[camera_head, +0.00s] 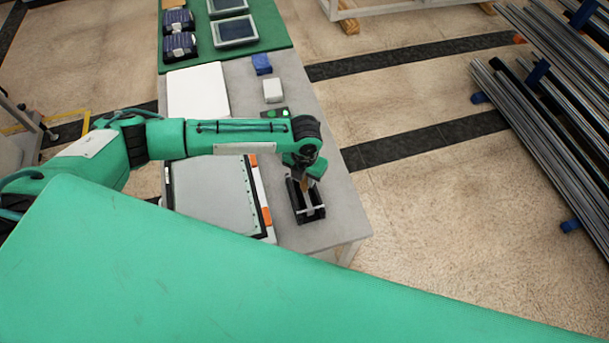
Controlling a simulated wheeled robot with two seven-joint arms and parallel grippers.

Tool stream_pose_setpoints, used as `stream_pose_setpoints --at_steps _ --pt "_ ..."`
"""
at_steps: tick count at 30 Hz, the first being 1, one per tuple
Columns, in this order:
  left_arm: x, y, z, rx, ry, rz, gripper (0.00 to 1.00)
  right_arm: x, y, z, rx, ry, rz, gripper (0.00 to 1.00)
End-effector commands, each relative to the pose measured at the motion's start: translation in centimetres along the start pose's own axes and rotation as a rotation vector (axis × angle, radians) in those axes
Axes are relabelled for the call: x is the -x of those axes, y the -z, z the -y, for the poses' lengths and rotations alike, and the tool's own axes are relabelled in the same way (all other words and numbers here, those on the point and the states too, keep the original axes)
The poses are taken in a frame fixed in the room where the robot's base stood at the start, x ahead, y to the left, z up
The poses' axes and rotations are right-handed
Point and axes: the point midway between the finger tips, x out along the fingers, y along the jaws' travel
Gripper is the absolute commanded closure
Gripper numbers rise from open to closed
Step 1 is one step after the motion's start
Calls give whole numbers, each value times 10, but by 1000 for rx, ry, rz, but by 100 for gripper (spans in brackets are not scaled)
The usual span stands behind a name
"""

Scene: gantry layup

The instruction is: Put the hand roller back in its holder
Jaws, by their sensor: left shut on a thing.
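My left gripper (303,184) is at the right part of the grey table, directly over a small black holder (318,213). It is shut on the hand roller (305,186), of which a small brownish part shows just below the fingers. The roller's lower part is at the holder, between its dark sides. I cannot tell whether it rests in the holder or hangs just above it. The wrist and fingers hide much of the roller. My right gripper is not in view.
A grey sheet on a board (212,190) with orange clips lies left of the holder. A white block (272,90), a blue block (262,64) and a white panel (198,92) lie farther back. The table's right edge (352,190) is close to the holder.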

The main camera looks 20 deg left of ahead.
Motion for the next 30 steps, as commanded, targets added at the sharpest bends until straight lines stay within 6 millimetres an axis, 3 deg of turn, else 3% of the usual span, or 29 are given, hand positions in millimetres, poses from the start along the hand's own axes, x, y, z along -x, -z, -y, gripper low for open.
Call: stream_pose_setpoints --at_steps 8,9,12,23,30 --pt "-6 0 0 0 0 1 90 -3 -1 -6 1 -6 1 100" --pt "-5 0 0 0 0 1 66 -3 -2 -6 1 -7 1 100" --pt "-5 0 0 0 0 1 46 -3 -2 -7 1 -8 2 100" --pt "-2 0 0 0 0 0 46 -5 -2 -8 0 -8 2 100" --pt "35 -2 0 -1 1 5 46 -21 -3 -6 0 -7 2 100"
